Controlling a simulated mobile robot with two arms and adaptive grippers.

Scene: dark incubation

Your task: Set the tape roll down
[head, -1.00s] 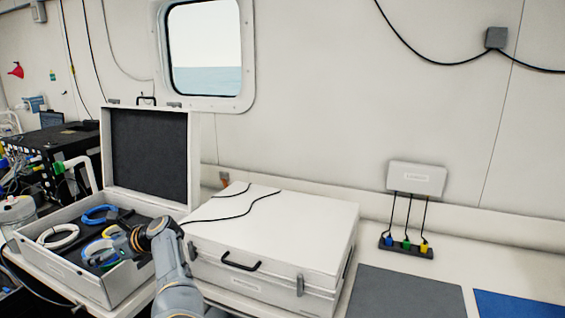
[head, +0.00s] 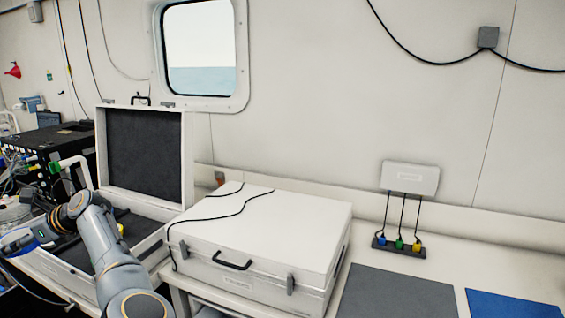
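My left gripper (head: 17,243) is at the far left edge of the head view, at the front left of the open white case (head: 150,243). My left arm bends across the case and hides much of its inside. The gripper is small and seen from the side, so I cannot tell whether its fingers are open or shut. No tape roll can be clearly made out now. A small blue and yellow bit shows inside the case beside my arm. My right gripper is not in view.
A closed white case (head: 262,232) with a black cable on its lid stands right of the open case. Farther right are a strip of coloured plugs (head: 399,247), a grey mat (head: 398,296) and a blue mat (head: 515,305). A black equipment box (head: 50,150) stands at the left.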

